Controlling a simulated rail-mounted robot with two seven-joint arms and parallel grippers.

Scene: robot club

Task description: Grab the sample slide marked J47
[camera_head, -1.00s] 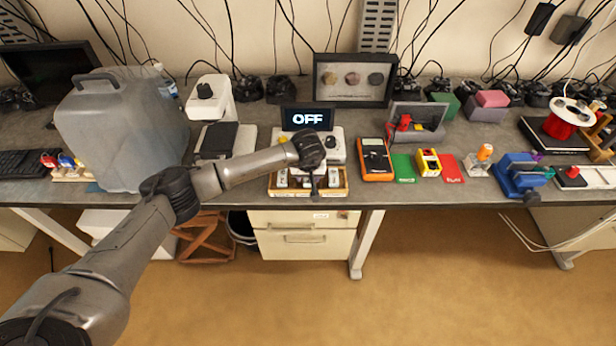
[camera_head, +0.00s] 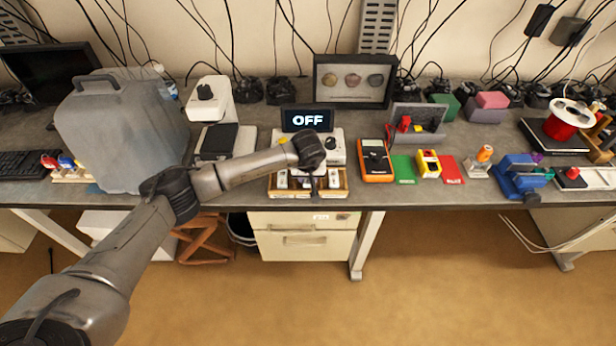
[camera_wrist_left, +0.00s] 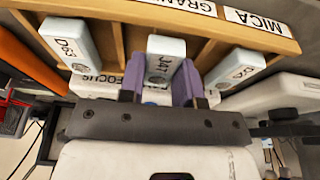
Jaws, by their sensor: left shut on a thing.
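The sample slide marked J47 (camera_wrist_left: 164,62) is pale blue-white and stands in the middle of a wooden rack (camera_wrist_left: 118,42) in the left wrist view. My left gripper (camera_wrist_left: 162,82) has its two purple fingers on either side of this slide and is shut on it. In the head view my left gripper (camera_head: 313,183) is over the rack (camera_head: 274,188) at the front edge of the bench, and the wrist partly hides the rack. A slide marked D63 (camera_wrist_left: 70,46) is to the left of J47, and another slide (camera_wrist_left: 236,68) is to the right. My right gripper is not in view.
A device with an OFF screen (camera_head: 307,119) stands just behind the rack. An orange multimeter (camera_head: 375,160) is close on the right. A large grey canister (camera_head: 120,130) stands to the left. Space above the rack's front is clear.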

